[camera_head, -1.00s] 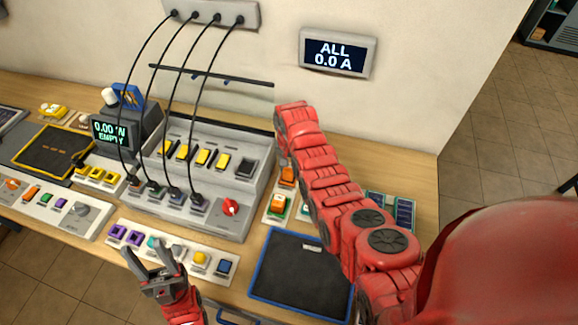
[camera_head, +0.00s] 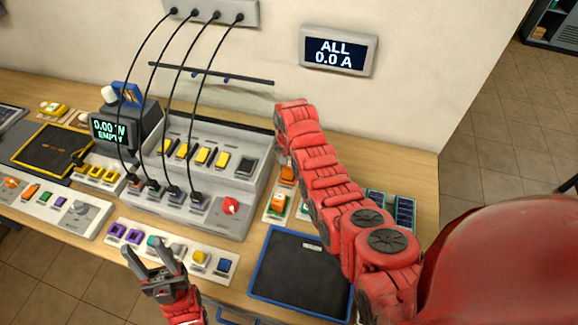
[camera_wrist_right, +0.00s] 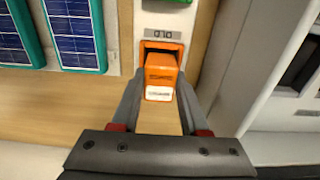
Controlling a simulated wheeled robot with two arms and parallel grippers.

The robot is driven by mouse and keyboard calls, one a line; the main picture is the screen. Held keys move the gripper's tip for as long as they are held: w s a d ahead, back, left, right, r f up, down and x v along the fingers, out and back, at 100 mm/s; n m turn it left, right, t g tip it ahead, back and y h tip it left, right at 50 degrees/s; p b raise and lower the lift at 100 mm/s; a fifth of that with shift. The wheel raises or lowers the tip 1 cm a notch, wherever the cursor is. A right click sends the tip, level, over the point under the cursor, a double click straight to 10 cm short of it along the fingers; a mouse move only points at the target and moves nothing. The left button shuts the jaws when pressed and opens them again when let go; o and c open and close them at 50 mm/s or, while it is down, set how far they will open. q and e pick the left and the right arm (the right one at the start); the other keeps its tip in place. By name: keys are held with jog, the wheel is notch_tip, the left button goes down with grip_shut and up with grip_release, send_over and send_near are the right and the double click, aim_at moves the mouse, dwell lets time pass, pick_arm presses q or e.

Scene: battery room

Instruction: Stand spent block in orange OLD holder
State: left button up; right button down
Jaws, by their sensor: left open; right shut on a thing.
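The orange OLD holder (camera_wrist_right: 147,50) is in the right wrist view, under a small plate with dark letters. An orange block (camera_wrist_right: 162,75) with dark print and a white label is between the fingertips of my right gripper (camera_wrist_right: 163,88), which is shut on it. The block is at the holder's opening, with its far end inside the orange rim; how deep it sits I cannot tell. My left gripper (camera_head: 154,252) is open and empty, over the front edge of the bench.
A charger bank (camera_head: 222,190) with several black cables stands left of my right arm. A blue-edged dark mat (camera_head: 295,275) lies in front. The wall display (camera_head: 339,52) reads ALL 0.0 A.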

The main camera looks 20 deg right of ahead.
aim_at(289, 167)
dwell(0.6)
jog(key=shift+f+b, duration=0.65)
jog(key=shift+b, duration=0.1)
jog(key=c, duration=0.7)
grip_release()
jog(key=shift+r, duration=0.1)
jog(key=shift+r+p, duration=0.6)
jog(key=shift+r, duration=0.75)
jog(key=shift+r+p, duration=0.8)
jog(key=shift+r, duration=3.3)
jog(key=shift+s+f, duration=0.1)
